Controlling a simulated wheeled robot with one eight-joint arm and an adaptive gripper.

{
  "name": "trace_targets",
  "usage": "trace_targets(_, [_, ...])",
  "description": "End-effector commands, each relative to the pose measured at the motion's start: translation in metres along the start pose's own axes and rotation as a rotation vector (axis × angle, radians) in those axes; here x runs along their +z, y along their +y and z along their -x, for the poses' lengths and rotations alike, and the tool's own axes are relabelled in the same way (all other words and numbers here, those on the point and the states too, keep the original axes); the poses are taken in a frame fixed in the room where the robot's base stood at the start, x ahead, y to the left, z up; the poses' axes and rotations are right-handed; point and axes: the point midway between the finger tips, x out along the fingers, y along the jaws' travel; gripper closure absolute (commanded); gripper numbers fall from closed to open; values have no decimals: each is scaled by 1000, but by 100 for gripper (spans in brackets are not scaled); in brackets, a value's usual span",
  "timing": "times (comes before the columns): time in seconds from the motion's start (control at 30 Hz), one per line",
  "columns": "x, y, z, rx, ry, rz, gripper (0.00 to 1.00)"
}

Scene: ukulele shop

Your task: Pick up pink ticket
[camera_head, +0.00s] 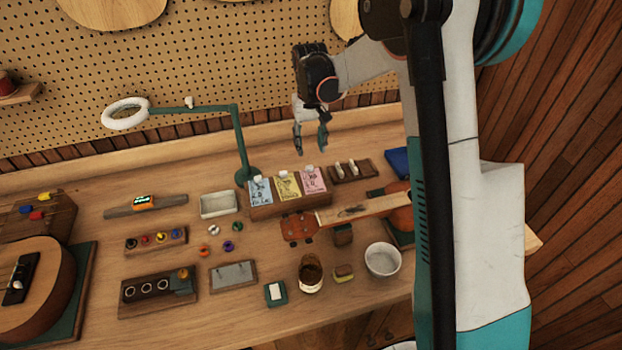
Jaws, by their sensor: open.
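A pink ticket (314,182) stands in a brown wooden holder (289,208) on the workbench, at the right end of a row of three. A yellow ticket (287,187) is in the middle and a pale blue ticket (260,192) is at the left end. Each ticket has a small white piece at its top edge. My gripper (311,151) points down above the bench, apart from the tickets and higher in the picture than the pink one. It is open, with nothing seen between its fingers.
A green lamp (239,145) rises left of the holder. A small wooden block with pale pegs (350,170) lies to its right. A ukulele neck (362,209) lies in front of the holder at right. A white tray (218,204) and white bowl (382,260) stand nearby. A pegboard (220,70) backs the bench.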

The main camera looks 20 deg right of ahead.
Motion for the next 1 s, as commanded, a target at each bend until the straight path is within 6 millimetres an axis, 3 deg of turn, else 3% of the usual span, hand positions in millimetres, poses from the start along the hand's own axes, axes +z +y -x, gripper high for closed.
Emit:
trace_targets(0.1, [0, 0, -20, 0, 0, 0, 57])
trace_targets(0.47, [3, -1, -43, 0, 0, 0, 57])
trace_targets(0.73, [8, -3, -80, 0, 1, 0, 57])
trace_targets(1.0, [8, -3, -84, 0, 0, 0, 57])
